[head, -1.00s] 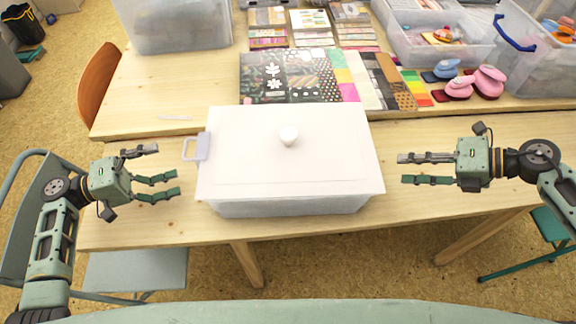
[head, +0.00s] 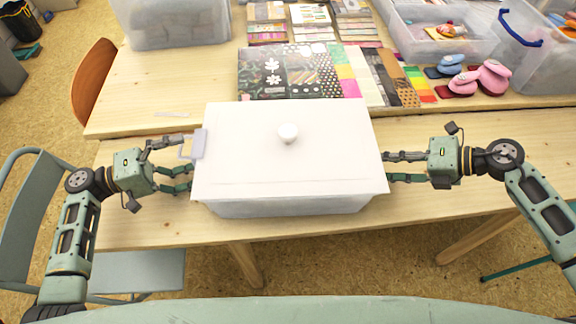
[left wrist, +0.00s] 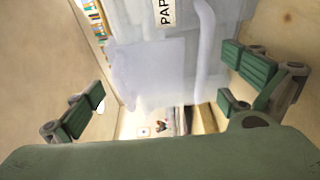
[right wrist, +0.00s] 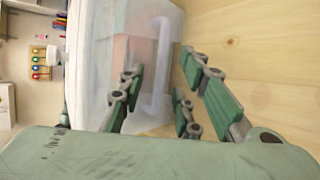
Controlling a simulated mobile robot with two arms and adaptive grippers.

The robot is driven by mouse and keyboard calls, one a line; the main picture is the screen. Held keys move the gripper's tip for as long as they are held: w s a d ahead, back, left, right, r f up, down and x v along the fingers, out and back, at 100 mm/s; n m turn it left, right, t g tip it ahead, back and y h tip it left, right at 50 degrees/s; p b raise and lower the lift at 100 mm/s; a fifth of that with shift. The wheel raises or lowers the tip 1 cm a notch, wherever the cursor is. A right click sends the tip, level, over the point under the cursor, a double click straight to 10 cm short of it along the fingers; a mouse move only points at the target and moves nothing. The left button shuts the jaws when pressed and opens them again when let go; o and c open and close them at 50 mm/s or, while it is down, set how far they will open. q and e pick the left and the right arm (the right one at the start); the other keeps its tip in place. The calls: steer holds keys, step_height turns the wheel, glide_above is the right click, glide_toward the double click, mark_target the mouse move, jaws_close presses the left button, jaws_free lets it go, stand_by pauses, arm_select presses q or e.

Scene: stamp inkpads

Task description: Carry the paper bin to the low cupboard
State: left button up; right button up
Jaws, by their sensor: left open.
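The paper bin (head: 285,207) is a clear box with a white lid (head: 250,155) and a round knob, standing on the wooden table in front of me. In the left wrist view its wall (left wrist: 150,65) carries a label starting "PAP". My left gripper (head: 184,167) is open at the bin's left end, near the pale handle. My right gripper (head: 390,167) is open at the right end, its fingertips partly hidden by the lid. In the right wrist view its fingers are spread near the bin's wall (right wrist: 150,60). I cannot make out the low cupboard.
Patterned paper sheets (head: 270,72) lie just behind the bin. Pink and blue punches (head: 488,78) and clear boxes (head: 165,25) stand farther back. A chair (head: 35,215) is at the left. The table (head: 450,205) is clear around the bin's front and right.

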arm_select(q)
steer(key=shift+x, duration=1.1)
arm_select(e)
steer(key=shift+x, duration=1.15)
arm_select(q)
steer(key=shift+c, duration=0.5)
arm_select(e)
steer(key=shift+c, duration=0.7)
arm_select(q)
steer(key=c, duration=0.7)
arm_select(e)
jaws_close()
arm_select(q)
steer(key=c, duration=1.3)
steer(key=shift+w+r, duration=0.15)
steer(key=shift+r, duration=0.05)
arm_select(e)
steer(key=shift+w+r, duration=0.2)
steer(key=shift+r, duration=0.1)
